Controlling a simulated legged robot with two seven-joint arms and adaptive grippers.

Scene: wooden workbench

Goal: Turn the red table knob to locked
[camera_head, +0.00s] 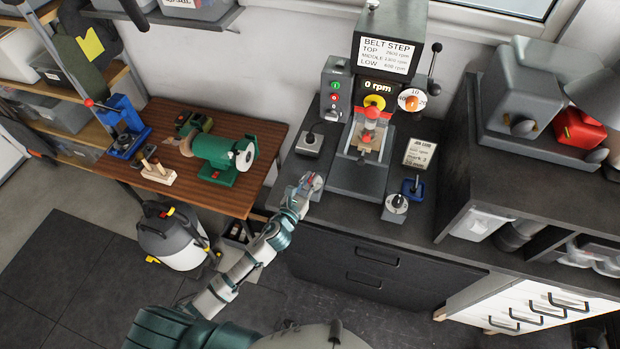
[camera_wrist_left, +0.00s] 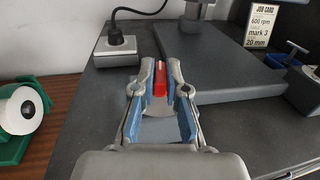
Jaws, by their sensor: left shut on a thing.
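The red table knob (camera_wrist_left: 159,80) stands between my left gripper's fingertips in the left wrist view, beside the drill press base (camera_wrist_left: 215,65). My left gripper (camera_wrist_left: 160,82) is shut on the knob, its blue-padded fingers on either side of it. In the head view my left gripper (camera_head: 311,182) reaches the dark bench left of the drill press base (camera_head: 358,178), and its fingers hide most of the knob. Any lock marking by the knob is too small or hidden to read. My right gripper is not in view.
The drill press display (camera_head: 378,87) reads 0 rpm. A green grinder (camera_head: 220,152) is on the left table.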

